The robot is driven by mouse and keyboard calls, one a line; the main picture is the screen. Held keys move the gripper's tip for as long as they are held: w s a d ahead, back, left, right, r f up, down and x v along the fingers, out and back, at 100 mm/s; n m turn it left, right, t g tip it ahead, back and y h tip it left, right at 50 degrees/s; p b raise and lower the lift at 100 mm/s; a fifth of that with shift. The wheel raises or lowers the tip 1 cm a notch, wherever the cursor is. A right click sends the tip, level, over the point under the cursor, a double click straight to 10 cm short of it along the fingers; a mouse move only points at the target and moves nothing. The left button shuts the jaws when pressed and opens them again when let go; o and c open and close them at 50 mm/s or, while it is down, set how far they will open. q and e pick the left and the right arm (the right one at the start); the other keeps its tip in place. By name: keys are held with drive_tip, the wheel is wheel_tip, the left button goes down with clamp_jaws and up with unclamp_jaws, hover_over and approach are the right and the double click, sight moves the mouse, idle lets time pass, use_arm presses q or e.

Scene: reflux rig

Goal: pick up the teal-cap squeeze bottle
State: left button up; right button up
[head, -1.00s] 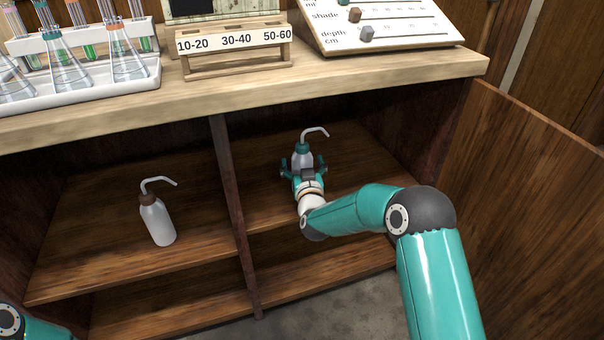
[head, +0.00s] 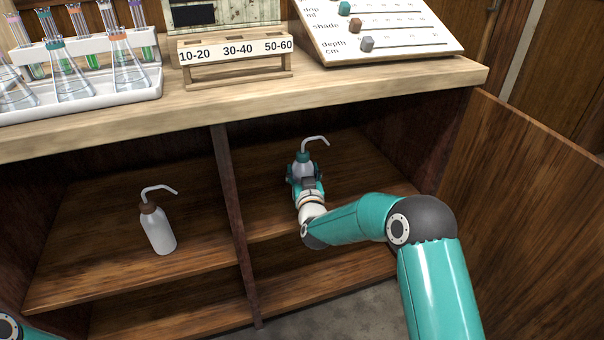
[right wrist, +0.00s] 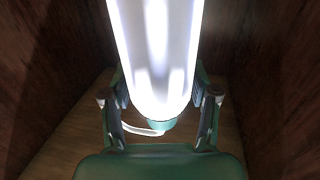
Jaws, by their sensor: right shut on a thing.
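The teal-cap squeeze bottle (head: 303,166) stands upright on the right-hand shelf of the cabinet, its bent white spout rising above the teal cap. My right gripper (head: 304,182) is shut on its body from the front and hides the lower part. In the right wrist view the white bottle (right wrist: 155,60) fills the middle, with its teal cap at the lower end and the fingers of the gripper (right wrist: 160,108) on either side. Of my left arm, only a part shows at the lower left corner of the head view; its gripper is out of sight.
A brown-cap squeeze bottle (head: 158,229) stands on the left shelf, beyond the divider (head: 230,200). The benchtop (head: 330,88) overhangs the shelves. An open wooden door (head: 530,210) stands at the right. Flasks in a white tray (head: 90,112) are on top.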

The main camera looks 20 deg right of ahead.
sight(303, 140)
drive_tip(key=shift+r, duration=0.25)
use_arm(q)
drive_tip(key=shift+r+p, duration=1.8)
drive_tip(key=shift+r, duration=0.05)
use_arm(e)
drive_tip(key=shift+r, duration=4.7)
drive_tip(key=shift+r, duration=0.1)
